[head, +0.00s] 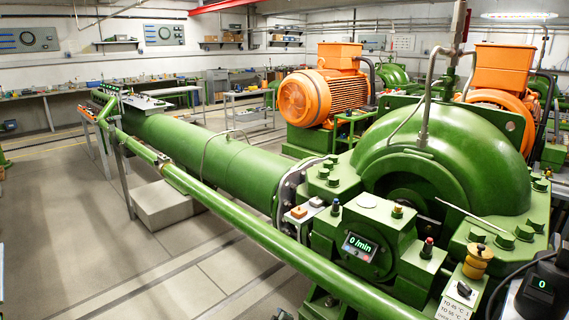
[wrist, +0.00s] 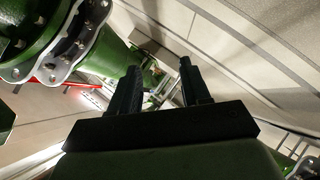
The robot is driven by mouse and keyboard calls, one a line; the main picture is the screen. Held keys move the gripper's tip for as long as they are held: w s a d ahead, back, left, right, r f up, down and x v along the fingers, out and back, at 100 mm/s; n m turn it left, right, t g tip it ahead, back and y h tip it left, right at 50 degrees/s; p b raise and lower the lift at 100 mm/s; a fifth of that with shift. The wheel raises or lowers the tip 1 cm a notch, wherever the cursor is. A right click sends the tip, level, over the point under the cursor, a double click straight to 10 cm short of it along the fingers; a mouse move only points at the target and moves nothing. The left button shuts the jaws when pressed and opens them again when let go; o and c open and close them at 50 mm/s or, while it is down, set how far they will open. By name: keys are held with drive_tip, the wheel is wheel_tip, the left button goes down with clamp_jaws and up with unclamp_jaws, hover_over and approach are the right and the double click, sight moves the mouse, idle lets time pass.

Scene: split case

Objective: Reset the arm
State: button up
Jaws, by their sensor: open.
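My gripper (wrist: 160,68) shows in the wrist view as two black fingers standing apart on a dark crossbar. The jaws are open, and no object is held between them. I cannot make out my gripper in the head view. A large green pump casing (head: 435,170) fills the right of the head view, with a "0 /min" display (head: 360,247) on a green block in front of it.
A long green pipe (head: 230,225) slopes across the foreground. A thick green pipe (head: 215,155) runs back from a bolted flange, which also shows in the wrist view (wrist: 75,45). An orange motor (head: 325,95) stands behind. Open floor (head: 90,255) lies at left.

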drive_tip(key=s+d+f+m+g+h, duration=0.35)
drive_tip(key=s+d+f, duration=0.35)
drive_tip(key=s+d, duration=0.45)
drive_tip(key=s+d+f+m+g+h, duration=0.35)
drive_tip(key=s+d+f, duration=0.5)
drive_tip(key=s, duration=0.55)
drive_tip(key=s+d+r+m+g, duration=0.1)
drive_tip(key=s+d+m+g, duration=0.15)
drive_tip(key=s, duration=0.75)
drive_tip(key=s+d+r+m+g, duration=0.15)
drive_tip(key=s+g, duration=0.25)
drive_tip(key=s, duration=0.6)
drive_tip(key=s+a+r+m+g+y, duration=0.1)
drive_tip(key=s+a+r+g+y, duration=0.1)
drive_tip(key=s, duration=0.5)
drive_tip(key=s+a+r+m+g+y, duration=0.1)
drive_tip(key=s+a+r+g+y, duration=0.1)
drive_tip(key=s, duration=0.4)
drive_tip(key=shift+s+r+m+g, duration=0.3)
drive_tip(key=shift+s+r+g, duration=0.05)
drive_tip(key=shift+r, duration=0.45)
